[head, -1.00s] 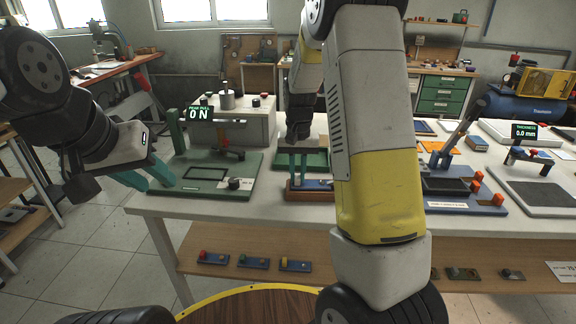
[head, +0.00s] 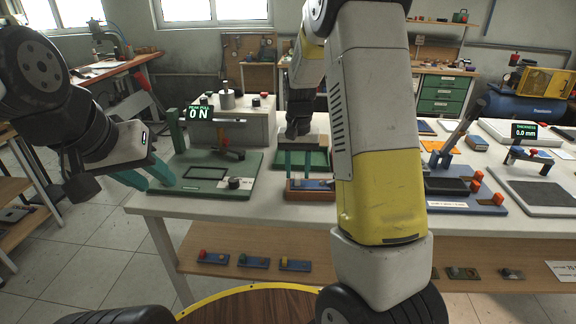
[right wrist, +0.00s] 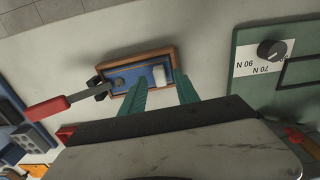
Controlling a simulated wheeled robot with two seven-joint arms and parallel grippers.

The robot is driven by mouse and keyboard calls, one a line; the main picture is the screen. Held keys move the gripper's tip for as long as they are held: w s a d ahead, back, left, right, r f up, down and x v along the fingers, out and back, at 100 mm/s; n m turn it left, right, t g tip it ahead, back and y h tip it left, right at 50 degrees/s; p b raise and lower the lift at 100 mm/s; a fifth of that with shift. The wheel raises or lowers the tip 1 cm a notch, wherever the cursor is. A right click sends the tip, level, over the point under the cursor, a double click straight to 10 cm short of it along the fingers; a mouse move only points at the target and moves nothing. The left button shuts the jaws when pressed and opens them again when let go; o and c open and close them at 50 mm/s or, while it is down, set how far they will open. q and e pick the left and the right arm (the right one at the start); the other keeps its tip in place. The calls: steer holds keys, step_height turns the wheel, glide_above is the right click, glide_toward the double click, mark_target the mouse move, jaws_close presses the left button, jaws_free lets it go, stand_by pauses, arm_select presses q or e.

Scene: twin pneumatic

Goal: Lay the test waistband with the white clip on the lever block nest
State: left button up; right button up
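A blue piece with a white clip (right wrist: 160,75) and a round grey part lies in a small wooden-framed tray (right wrist: 114,63). I take it for the test waistband; the tray also shows in the head view (head: 310,196). My right gripper (head: 297,178) is open just above the tray, and its teal fingers show apart near the clip in the right wrist view (right wrist: 160,80). Contact cannot be told. A blue block with a tall lever (head: 450,150) stands to the right, partly behind my right arm; it may be the lever block nest. My left gripper (head: 158,186) is open and empty at the table's left.
A lever with a red handle (right wrist: 48,107) lies close beside the tray in the right wrist view. A thickness gauge (head: 530,160) stands far right. Several small clipped pieces (head: 252,262) lie on the lower shelf.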

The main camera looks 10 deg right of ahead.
step_height(320, 180, up, 10)
steer(key=r, duration=0.1)
steer(key=s+a+r+n+t+y, duration=0.1)
steer(key=s+r+t, duration=0.2)
steer(key=s, duration=0.9)
steer(key=s+a+r+n+t+y, duration=0.1)
steer(key=s+r+n+t, duration=0.1)
steer(key=s, duration=1)
step_height(320, 180, up, 2)
steer(key=shift+s+r+t, duration=0.1)
steer(key=shift+s+t, duration=0.05)
steer(key=shift+t, duration=0.45)
